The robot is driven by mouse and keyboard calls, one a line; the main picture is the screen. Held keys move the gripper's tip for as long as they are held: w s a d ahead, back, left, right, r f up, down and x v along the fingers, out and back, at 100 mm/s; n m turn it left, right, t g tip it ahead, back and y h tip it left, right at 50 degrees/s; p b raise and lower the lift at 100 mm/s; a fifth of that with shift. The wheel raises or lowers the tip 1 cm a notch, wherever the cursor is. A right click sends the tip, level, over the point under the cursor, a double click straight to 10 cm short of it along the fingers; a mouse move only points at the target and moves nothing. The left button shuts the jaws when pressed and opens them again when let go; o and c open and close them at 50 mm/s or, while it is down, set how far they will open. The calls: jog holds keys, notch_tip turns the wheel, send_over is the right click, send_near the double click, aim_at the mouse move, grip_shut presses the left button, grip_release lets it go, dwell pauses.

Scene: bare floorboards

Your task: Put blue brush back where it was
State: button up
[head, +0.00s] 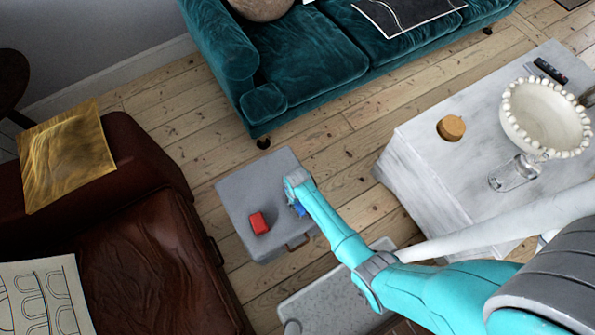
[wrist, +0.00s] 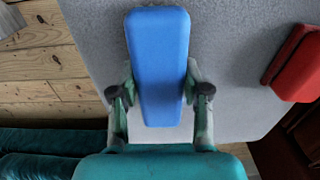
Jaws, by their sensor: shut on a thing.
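The blue brush (wrist: 158,60) fills the middle of the wrist view as a long rounded blue block. My gripper (wrist: 159,92) is shut on it, with one finger on each long side. In the head view only a small part of the blue brush (head: 299,210) shows beside my gripper (head: 297,186); my arm hides the rest. The brush is over the grey box-like stand (head: 237,190), near its right side. I cannot tell whether it touches the top.
A red block (head: 259,223) lies on the grey stand, left of the brush; it also shows at the right of the wrist view (wrist: 298,65). A teal sofa (head: 310,62), brown leather armchair (head: 140,250) and white marble table (head: 420,150) surround the stand.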

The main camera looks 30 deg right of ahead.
jog(key=shift+f, duration=0.1)
jog(key=o, duration=1.1)
notch_tip(320, 180, up, 12)
jog(key=shift+r, duration=0.1)
